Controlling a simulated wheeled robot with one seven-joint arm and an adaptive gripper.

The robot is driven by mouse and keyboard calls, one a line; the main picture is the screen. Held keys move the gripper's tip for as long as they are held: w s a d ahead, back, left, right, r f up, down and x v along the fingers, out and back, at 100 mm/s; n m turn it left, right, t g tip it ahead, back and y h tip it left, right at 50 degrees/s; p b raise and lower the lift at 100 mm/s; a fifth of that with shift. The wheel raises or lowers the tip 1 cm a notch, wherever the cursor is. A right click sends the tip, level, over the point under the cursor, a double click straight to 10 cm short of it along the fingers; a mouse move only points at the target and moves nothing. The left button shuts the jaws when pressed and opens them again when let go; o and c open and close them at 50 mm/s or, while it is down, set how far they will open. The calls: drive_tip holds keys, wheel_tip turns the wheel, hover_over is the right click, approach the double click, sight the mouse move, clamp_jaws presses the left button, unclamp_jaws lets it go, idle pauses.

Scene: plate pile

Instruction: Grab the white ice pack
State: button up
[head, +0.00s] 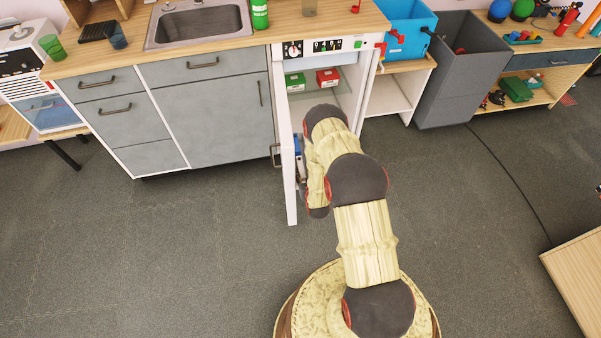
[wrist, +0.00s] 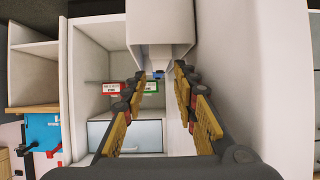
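I cannot pick out the white ice pack for certain in either view. In the wrist view my gripper (wrist: 160,76) has its two fingers apart, pointing into an open white fridge-like cabinet. A smooth white box-like form (wrist: 160,28) reaches down from the top edge to the fingertips; I cannot tell whether it is a door shelf or something else. A small blue thing (wrist: 158,73) shows between the fingertips, partly hidden. In the head view my arm hides the gripper, beside the open cabinet door (head: 291,185).
A red box (head: 328,78) and a green box (head: 295,82) stand on the cabinet's glass shelf. The door is close to my gripper, at the right of the wrist view (wrist: 275,80). A blue bin (head: 406,28) and grey bin (head: 460,75) stand right of the cabinet.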

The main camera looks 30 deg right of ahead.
sight(301, 167)
drive_tip(key=b+x, duration=0.2)
drive_tip(key=x, duration=0.3)
drive_tip(key=shift+f+b, duration=0.15)
drive_tip(key=shift+b, duration=0.25)
drive_tip(key=shift+w, duration=0.25)
drive_tip(key=shift+c, duration=1.4)
drive_tip(key=c, duration=0.4)
clamp_jaws()
